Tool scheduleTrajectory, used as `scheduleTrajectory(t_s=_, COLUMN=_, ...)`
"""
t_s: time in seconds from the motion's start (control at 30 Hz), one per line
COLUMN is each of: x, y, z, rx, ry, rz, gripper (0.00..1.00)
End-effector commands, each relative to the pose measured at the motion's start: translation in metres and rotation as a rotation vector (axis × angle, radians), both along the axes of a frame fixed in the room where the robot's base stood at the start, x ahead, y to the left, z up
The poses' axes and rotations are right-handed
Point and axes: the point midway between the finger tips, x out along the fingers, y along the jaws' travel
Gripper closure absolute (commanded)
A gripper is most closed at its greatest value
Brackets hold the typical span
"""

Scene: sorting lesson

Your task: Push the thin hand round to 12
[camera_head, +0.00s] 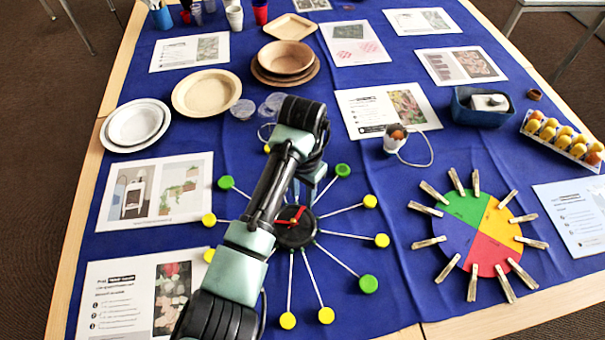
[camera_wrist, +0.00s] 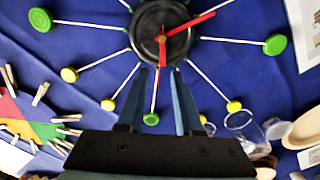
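The clock is a black hub (camera_head: 296,238) with white spokes ending in green and yellow discs, lying on the blue cloth. Its two red hands show clearly in the wrist view: a longer one (camera_wrist: 200,19) points up and right, and a shorter one (camera_wrist: 162,48) points down towards a green disc (camera_wrist: 151,119). My gripper (camera_wrist: 160,72) is open, with its two fingers apart beside the hub's lower edge and the shorter hand's tip between their ends. I cannot tell whether either finger touches it. In the head view my arm covers the left part of the clock.
A coloured wheel with clothespins (camera_head: 480,235) lies to the right. An egg cup with a wire loop (camera_head: 396,141) and clear lids (camera_head: 272,104) stand behind the clock. Printed sheets (camera_head: 157,192) lie to the left. Plates and bowls (camera_head: 205,93) are farther back.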

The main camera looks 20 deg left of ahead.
Motion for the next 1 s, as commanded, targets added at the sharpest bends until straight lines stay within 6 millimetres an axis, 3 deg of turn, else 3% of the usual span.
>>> scheduleTrajectory(t_s=0.2, x=0.001, y=0.0, z=0.047, rx=0.001, ry=-0.003, rz=-0.001, gripper=0.66)
scheduleTrajectory(t_s=0.4, x=0.001, y=0.0, z=0.07, rx=0.001, ry=-0.001, rz=0.0, gripper=0.66)
scheduleTrajectory(t_s=1.0, x=0.0, y=0.0, z=0.074, rx=0.001, ry=0.0, rz=0.0, gripper=0.66)
